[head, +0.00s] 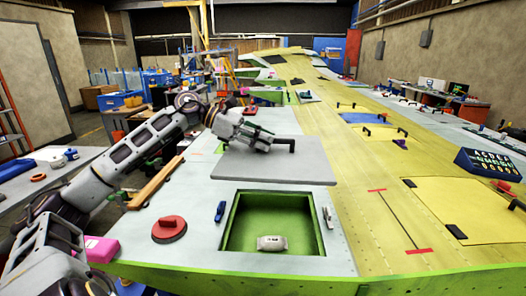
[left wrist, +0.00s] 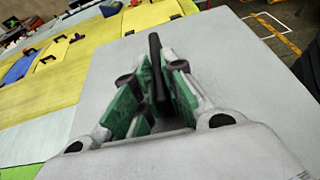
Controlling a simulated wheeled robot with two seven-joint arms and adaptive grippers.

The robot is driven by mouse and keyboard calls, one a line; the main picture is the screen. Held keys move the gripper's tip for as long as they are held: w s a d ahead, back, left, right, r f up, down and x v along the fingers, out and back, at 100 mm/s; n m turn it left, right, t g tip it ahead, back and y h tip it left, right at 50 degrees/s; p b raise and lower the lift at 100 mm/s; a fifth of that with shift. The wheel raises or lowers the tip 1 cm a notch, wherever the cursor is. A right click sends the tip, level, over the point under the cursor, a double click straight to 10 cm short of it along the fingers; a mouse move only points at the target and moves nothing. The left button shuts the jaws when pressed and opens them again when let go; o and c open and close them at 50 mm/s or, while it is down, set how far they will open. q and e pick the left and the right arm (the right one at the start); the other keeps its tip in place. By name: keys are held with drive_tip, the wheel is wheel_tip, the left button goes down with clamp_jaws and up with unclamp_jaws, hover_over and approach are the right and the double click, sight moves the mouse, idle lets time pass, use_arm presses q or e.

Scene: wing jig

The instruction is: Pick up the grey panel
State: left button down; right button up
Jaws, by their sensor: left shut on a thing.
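The grey panel (head: 285,171) is a flat plate beyond the open green-lined recess (head: 231,222) in the head view. Its right end overlaps the yellow wing skin in the picture; I cannot tell whether it rests or is held clear. My left gripper (head: 268,146) is over the panel, shut on its black handle (head: 291,145). In the left wrist view the handle (left wrist: 154,45) stands between the green-padded fingers, with the panel (left wrist: 237,75) spread beneath. My right gripper is not in view.
A grey-white object (head: 271,243) lies in the recess. A red disc (head: 169,228), a blue clamp (head: 220,211) and a wooden bar (head: 156,182) lie left of it. A dark labelled box (head: 489,164) stands at the right. The yellow skin near the panel's right is mostly clear.

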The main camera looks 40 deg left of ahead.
use_arm(q)
drive_tip(key=shift+r+p, duration=0.4)
drive_tip(key=shift+r, duration=1.7)
